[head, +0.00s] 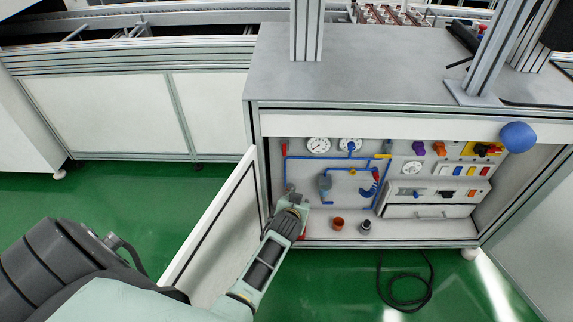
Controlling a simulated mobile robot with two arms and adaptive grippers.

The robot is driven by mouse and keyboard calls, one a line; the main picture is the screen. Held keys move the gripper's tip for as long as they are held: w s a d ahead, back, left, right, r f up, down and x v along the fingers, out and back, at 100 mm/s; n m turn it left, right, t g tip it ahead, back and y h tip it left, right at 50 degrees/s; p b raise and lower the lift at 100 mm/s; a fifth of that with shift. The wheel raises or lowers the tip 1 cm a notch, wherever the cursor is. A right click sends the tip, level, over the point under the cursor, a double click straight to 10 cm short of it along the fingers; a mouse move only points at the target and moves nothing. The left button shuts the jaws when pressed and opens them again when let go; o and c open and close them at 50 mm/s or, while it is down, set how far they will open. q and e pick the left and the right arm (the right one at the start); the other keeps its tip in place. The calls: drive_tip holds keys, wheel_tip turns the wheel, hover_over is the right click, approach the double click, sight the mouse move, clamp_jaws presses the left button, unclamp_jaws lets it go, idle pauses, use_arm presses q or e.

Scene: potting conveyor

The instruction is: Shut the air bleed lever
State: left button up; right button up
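The open cabinet holds a white panel with blue air pipes (345,158). My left gripper (291,190) reaches into the lower left of the cabinet, in front of the panel's left edge. Its fingers are small and partly hidden by the wrist, so their opening is unclear. My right gripper is not in view.
Open white doors stand at the left (215,235) and right (535,235) of the cabinet. A brown cup (338,223) and a dark fitting (365,227) stand on its floor. A blue ball (517,137) is at the upper right. A black cable (402,290) lies coiled on the green floor.

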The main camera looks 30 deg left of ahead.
sight(285, 149)
use_arm(q)
drive_tip(key=w+a+r+n+t+y+b, duration=0.2)
drive_tip(key=w+a+r+n+y+b, duration=0.2)
drive_tip(key=a+r, duration=0.6)
drive_tip(key=w, duration=0.1)
drive_tip(key=w+a+b, duration=0.1)
drive_tip(key=w, duration=0.1)
drive_tip(key=w+f, duration=0.1)
drive_tip(key=w, duration=0.1)
drive_tip(key=shift+w+a+b, duration=0.15)
drive_tip(key=shift+w+b, duration=0.1)
drive_tip(key=shift+b, duration=0.05)
drive_tip(key=shift+w+a+f+g, duration=0.1)
drive_tip(key=shift+w+a+g, duration=0.2)
drive_tip(key=shift+w, duration=0.1)
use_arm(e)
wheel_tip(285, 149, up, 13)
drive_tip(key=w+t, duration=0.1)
use_arm(q)
drive_tip(key=shift+m+h, duration=0.3)
drive_tip(key=shift+c, duration=0.3)
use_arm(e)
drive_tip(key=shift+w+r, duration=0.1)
use_arm(q)
clamp_jaws()
